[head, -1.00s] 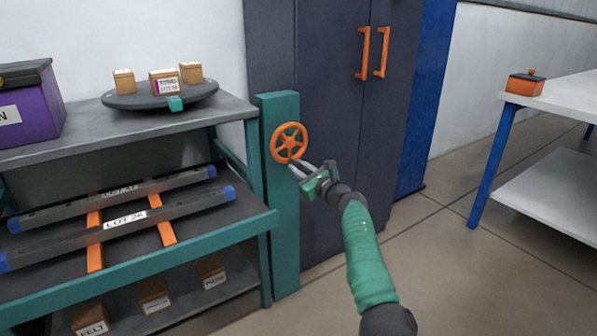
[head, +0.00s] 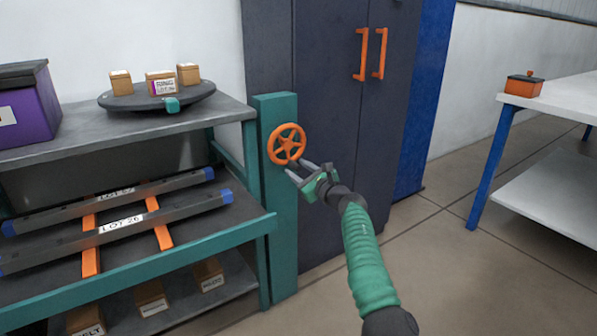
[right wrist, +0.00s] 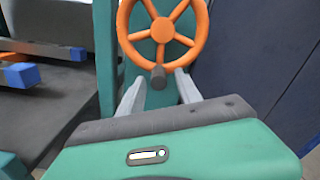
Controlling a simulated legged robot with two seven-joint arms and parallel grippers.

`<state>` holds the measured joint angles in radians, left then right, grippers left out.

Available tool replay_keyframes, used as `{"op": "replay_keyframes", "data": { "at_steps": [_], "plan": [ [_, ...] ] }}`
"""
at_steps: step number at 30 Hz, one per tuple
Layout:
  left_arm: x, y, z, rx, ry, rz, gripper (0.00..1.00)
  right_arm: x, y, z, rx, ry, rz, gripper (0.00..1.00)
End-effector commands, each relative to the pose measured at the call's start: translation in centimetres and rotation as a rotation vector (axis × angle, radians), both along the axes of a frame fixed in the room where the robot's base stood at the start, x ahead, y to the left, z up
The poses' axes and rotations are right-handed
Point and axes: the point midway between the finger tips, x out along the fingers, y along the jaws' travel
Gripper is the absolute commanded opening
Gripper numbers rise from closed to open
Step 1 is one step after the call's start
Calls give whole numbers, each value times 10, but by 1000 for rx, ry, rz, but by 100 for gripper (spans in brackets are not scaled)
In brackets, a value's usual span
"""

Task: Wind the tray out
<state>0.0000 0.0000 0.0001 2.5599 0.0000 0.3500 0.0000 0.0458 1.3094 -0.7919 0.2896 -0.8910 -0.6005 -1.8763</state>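The orange handwheel (head: 286,144) is mounted on a teal post (head: 278,250) at the right end of the shelf unit. In the right wrist view the wheel (right wrist: 162,30) has a dark knob (right wrist: 158,77) at its lower rim. My right gripper (head: 293,171) is just below the wheel, with its fingers pointing at it. In the right wrist view its two grey fingers (right wrist: 158,90) are apart, one on each side of the knob; contact cannot be told. The likely tray (head: 170,264) is the teal-edged middle level, bearing two dark bars with blue ends. My left gripper is not in view.
A round dark turntable (head: 157,98) with several small boxes stands on the top shelf beside a purple bin (head: 30,108). Boxes sit on the bottom shelf. A dark cabinet (head: 330,110) stands behind the post. A white table (head: 560,98) is at right, with open floor before it.

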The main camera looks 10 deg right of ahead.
Motion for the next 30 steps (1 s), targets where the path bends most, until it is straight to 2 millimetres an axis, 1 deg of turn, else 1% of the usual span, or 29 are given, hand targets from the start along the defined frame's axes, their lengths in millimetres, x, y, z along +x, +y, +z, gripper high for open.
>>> {"op": "replay_keyframes", "data": {
  "at_steps": [5,8,11,13,17,18,23,24,27,30],
  "plan": [
    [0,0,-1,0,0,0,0,0,0,1,0,-1,0,41],
    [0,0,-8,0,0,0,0,-1,-1,-2,0,-2,-1,41],
    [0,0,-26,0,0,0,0,-6,-3,-5,-4,-2,-2,41],
    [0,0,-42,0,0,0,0,-12,-5,-7,-3,-2,-3,41],
    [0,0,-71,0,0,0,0,-29,-9,-10,5,-4,0,41],
    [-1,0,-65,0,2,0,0,-34,-12,-1,4,-1,-1,41],
    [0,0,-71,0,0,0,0,-58,-20,1,5,-2,1,41],
    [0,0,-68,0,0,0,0,-65,-23,4,4,-2,-1,41],
    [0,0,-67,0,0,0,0,-83,-29,3,5,-2,2,41],
    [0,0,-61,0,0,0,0,-103,-37,5,5,-2,0,41]
  ]
}}
